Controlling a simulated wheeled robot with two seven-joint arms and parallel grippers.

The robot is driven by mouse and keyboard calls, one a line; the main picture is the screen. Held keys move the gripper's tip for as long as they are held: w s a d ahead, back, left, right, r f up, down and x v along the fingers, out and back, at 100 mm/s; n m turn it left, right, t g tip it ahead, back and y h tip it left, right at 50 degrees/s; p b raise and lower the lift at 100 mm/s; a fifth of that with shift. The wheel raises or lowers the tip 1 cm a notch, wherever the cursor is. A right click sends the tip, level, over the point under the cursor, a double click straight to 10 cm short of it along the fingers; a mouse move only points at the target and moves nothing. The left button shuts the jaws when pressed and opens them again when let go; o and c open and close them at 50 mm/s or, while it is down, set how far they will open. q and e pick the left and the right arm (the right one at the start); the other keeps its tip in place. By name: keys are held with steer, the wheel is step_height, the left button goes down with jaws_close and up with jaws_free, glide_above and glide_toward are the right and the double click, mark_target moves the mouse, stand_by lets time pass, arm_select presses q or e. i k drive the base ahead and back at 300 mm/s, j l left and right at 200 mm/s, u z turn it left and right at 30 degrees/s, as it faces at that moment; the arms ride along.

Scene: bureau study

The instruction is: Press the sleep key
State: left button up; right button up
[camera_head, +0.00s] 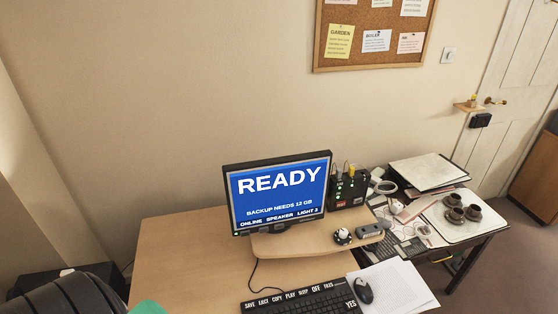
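The black keyboard (300,303) lies at the front of the desk, cut off by the bottom edge of the view. Its back row has white labels that read roughly SAVE, EJECT, COPY, PLAY, SLEEP, OFF and FILES. The sleep key (303,293) is right of the middle of that row, between PLAY and OFF. A larger YES label (351,304) is at the right end. The monitor (278,191) shows READY, "BACKUP NEEDS 12 GB" and a line with ONLINE, SPEAKER and LIGHT 2. Neither of my grippers is in view.
A mouse (363,290) rests on papers (402,287) right of the keyboard. A raised shelf (300,244) stands behind it. A black box with green lights (349,187) is beside the monitor. The left desk top (185,255) is clear. A dark ribbed object (75,297) fills the lower left.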

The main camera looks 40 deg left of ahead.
mark_target(305, 292)
steer(key=u, duration=0.8)
